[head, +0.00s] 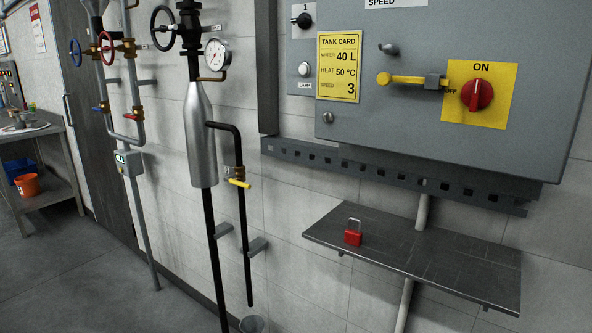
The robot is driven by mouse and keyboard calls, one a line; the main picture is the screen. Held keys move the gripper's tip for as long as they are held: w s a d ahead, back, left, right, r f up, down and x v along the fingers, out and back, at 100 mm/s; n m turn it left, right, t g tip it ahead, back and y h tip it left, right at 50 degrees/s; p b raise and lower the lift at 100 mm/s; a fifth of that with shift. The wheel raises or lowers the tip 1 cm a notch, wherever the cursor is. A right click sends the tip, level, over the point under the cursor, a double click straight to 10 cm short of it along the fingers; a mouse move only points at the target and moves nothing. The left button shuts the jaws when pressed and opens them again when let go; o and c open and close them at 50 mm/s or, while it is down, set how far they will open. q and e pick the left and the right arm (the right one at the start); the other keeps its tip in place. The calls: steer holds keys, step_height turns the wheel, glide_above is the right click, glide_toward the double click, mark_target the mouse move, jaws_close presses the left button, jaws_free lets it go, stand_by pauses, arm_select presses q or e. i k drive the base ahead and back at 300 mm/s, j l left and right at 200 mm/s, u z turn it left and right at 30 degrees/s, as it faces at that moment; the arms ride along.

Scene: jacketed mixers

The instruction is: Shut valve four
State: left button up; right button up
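No valve number is readable, so I cannot tell which valve is four. A black handwheel (163,27) sits on the dark pipe, beside a round pressure gauge (216,55). A small valve with a yellow lever (239,183) is on the thin black branch pipe; the lever sticks out sideways to the right. Further left are a blue handwheel (75,52) and a red handwheel (106,48) on grey pipes. Below them are a small blue-lever valve (101,109) and a red-lever valve (131,116). Neither of my grippers shows in the head view.
A grey control cabinet (400,130) has a red rotary switch (477,95) on a yellow plate, a yellow-handled bar (405,79) and a tank card (338,67). A dark shelf (430,270) below carries a red padlock (353,237). A steel table (55,180) stands left; the floor before it is clear.

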mark_target(75, 53)
steer(key=u, duration=1.95)
steer(key=i, duration=4.85)
